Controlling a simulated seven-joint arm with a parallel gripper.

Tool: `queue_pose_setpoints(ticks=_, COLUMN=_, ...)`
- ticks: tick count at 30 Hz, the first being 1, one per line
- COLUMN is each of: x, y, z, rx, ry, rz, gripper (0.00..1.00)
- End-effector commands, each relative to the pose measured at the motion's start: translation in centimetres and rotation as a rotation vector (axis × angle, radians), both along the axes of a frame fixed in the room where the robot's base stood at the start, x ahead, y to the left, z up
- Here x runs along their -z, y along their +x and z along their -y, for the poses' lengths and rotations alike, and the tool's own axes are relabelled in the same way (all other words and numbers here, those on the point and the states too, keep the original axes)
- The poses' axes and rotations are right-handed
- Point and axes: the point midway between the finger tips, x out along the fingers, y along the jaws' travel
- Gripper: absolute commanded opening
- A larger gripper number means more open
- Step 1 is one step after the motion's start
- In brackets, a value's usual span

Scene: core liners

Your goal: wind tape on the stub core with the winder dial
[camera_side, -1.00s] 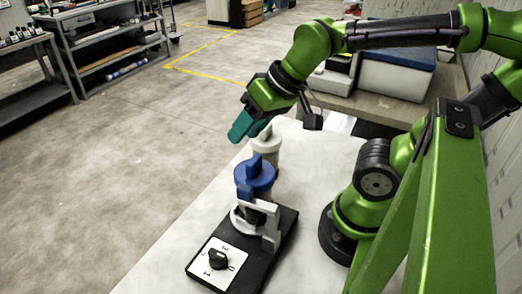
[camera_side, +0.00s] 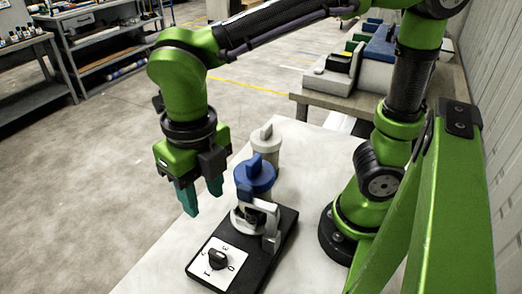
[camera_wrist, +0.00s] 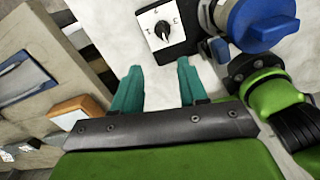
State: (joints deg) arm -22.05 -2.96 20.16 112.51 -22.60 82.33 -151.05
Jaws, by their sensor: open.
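The winder (camera_side: 283,232) is a black base with a white dial plate at its front end. Its small black dial (camera_side: 217,259) has marks around it and also shows in the wrist view (camera_wrist: 162,31); I cannot tell which mark it points at. A white bracket (camera_side: 271,226) stands on the base beside a white holder. A piece with a blue finned cap (camera_side: 255,177) sits upright there; the cap also shows in the wrist view (camera_wrist: 265,25). I cannot make out the stub core or tape. My gripper (camera_side: 203,199) is open and empty, teal fingers pointing down, left of the blue cap and above the winder's level.
A pale canister with a finned lid (camera_side: 266,148) stands just behind the blue-capped piece. The white table (camera_side: 155,262) is clear left of the winder. A bench with boxes (camera_side: 340,82) stands behind. Shelves (camera_side: 105,40) are far off at the left.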

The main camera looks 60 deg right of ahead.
Motion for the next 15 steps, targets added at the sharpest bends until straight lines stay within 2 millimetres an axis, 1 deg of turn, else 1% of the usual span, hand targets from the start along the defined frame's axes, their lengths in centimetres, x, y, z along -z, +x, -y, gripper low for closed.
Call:
queue_pose_setpoints(ticks=1, x=-0.1, y=0.0, z=0.1, rx=-0.065, ry=-0.005, rz=-0.002, gripper=0.43)
queue_pose_setpoints(ticks=3, x=-0.1, y=-0.2, z=0.2, rx=-0.133, ry=-0.01, rz=-0.009, gripper=0.43)
queue_pose_setpoints(ticks=8, x=0.5, y=-0.2, z=0.3, rx=-0.192, ry=-0.011, rz=-0.012, gripper=0.43)
queue_pose_setpoints(ticks=11, x=1.7, y=-0.2, z=0.3, rx=-0.192, ry=-0.012, rz=-0.015, gripper=0.43)
queue_pose_setpoints(ticks=15, x=4.5, y=-0.3, z=0.3, rx=-0.19, ry=-0.013, rz=-0.017, gripper=0.43)
